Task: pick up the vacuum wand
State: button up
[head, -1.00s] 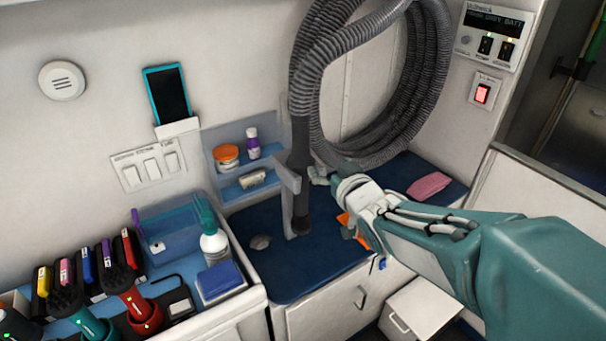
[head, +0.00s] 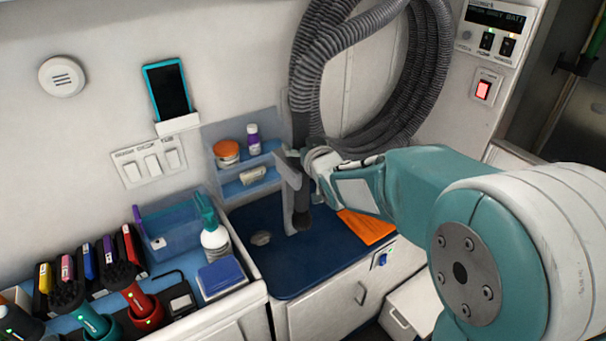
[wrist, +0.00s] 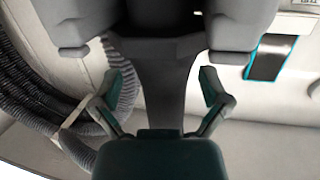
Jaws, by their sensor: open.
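The vacuum wand (head: 302,215) is dark grey and stands upright against the back wall, in a light grey bracket (head: 289,178) above the blue counter. The ribbed grey hose (head: 430,80) coils above and to the right of it. My gripper (head: 305,160) is at the wand's middle, from the right, and hides part of it. In the wrist view my gripper's two fingers (wrist: 163,95) are apart, with a dark grey shape between them that appears to be the wand. I cannot tell whether either finger touches it.
The blue counter (head: 275,270) holds an orange cloth (head: 367,227). A blue wall shelf (head: 230,183) with small containers is left of the wand. A phone (head: 167,92) hangs on the wall.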

jog(key=shift+a, duration=0.5)
jog(key=shift+c, duration=1.2)
jog(key=shift+d, duration=0.45)
grip_shut()
